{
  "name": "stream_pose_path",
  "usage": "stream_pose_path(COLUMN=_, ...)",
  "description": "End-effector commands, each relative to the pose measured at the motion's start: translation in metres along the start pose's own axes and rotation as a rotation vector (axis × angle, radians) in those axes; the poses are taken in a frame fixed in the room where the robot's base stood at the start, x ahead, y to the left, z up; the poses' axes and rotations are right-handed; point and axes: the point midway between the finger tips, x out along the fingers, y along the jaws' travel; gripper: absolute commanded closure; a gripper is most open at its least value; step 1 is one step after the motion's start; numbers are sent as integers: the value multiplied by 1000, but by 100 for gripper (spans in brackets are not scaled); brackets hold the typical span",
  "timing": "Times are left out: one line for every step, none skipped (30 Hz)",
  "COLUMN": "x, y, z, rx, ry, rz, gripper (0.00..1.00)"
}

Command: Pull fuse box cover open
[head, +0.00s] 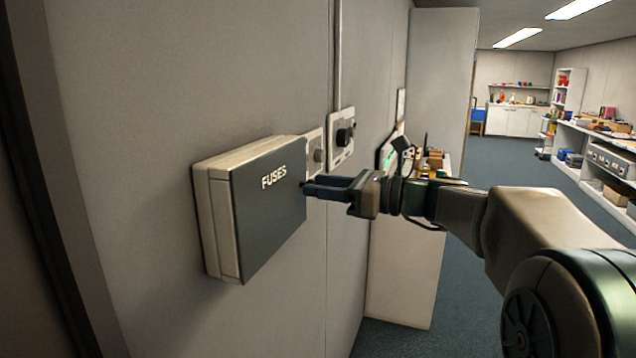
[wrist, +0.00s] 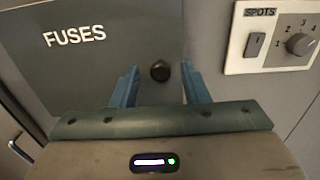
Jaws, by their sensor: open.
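The fuse box (head: 215,215) is mounted on the wall at the left in the head view. Its dark grey cover (head: 268,215), lettered FUSES, is shut. The cover also fills the upper left of the wrist view (wrist: 80,75). A small round dark knob (wrist: 160,71) sits near the cover's right edge. My gripper (head: 306,188) is at that right edge, and it hides most of the knob in the head view. In the wrist view my gripper (wrist: 160,82) is open, with one blue finger on each side of the knob. I cannot tell whether either finger touches it.
A SPOTS panel (wrist: 272,38) with a switch and dial is on the wall right of the box. Another wall control (head: 341,138) is just beyond the box in the head view. A cluttered counter and tall partition (head: 440,60) stand behind my arm. Open floor (head: 500,165) lies further back.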

Motion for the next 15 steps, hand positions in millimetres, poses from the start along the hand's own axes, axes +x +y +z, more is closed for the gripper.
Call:
stream_pose_path(x=6, y=0, z=0, rx=0, ry=0, rz=2, gripper=59)
stream_pose_path(x=8, y=0, z=0, rx=0, ry=0, rz=1, gripper=59)
stream_pose_path(x=10, y=0, z=0, rx=1, ry=0, rz=0, gripper=59)
stream_pose_path(x=12, y=0, z=0, rx=1, ry=0, rz=0, gripper=59)
stream_pose_path(x=12, y=0, z=0, rx=0, ry=0, rz=0, gripper=59)
stream_pose_path(x=13, y=0, z=0, rx=0, ry=0, rz=0, gripper=59)
stream_pose_path(x=14, y=0, z=0, rx=0, ry=0, rz=-1, gripper=59)
stream_pose_path(x=14, y=0, z=0, rx=0, ry=0, rz=-1, gripper=59)
stream_pose_path(x=14, y=0, z=0, rx=0, ry=0, rz=-1, gripper=59)
stream_pose_path(x=14, y=0, z=0, rx=0, ry=0, rz=-1, gripper=59)
stream_pose_path(x=14, y=0, z=0, rx=0, ry=0, rz=-1, gripper=59)
stream_pose_path(x=14, y=0, z=0, rx=0, ry=0, rz=-1, gripper=59)
stream_pose_path(x=14, y=0, z=0, rx=0, ry=0, rz=-1, gripper=59)
stream_pose_path(x=14, y=0, z=0, rx=0, ry=0, rz=-1, gripper=62)
stream_pose_path(x=14, y=0, z=0, rx=0, ry=0, rz=-1, gripper=73)
